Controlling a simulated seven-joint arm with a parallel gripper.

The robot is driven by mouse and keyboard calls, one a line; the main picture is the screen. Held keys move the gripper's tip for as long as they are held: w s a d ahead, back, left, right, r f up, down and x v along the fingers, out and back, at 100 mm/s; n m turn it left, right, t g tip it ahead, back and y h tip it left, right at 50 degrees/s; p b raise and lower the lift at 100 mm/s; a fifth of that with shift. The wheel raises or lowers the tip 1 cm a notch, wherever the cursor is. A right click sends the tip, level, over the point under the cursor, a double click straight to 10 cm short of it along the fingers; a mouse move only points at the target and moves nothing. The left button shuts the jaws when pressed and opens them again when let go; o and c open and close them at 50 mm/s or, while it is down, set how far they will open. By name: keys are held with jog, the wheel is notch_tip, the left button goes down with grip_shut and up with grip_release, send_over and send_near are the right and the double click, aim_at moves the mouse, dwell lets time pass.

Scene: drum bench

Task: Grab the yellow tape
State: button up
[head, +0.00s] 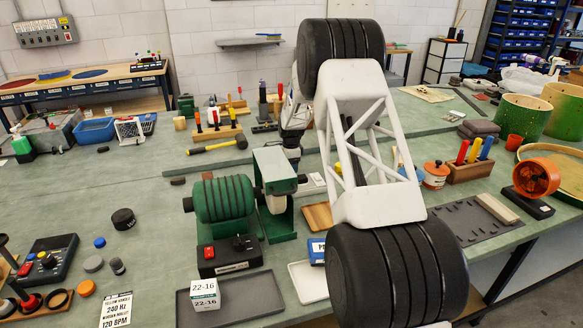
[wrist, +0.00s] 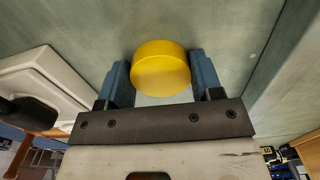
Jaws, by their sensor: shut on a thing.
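The yellow tape (wrist: 161,72) is a smooth round yellow piece in the wrist view. It sits between the two blue fingers of my gripper (wrist: 159,66), which is shut on it, with a finger against each side. Grey-green bench surface shows behind and around it. In the head view my own arm covers much of the middle, and I cannot make out the yellow tape or the fingertips there.
A green drum machine (head: 225,199) stands on the bench left of my arm. A grey tray (head: 262,291) holds a white box marked 22-16 (head: 205,294). A yellow-handled hammer (head: 217,145) lies farther back. The bench's left middle is mostly clear.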

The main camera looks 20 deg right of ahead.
notch_tip(320, 180, up, 10)
dwell(0.7)
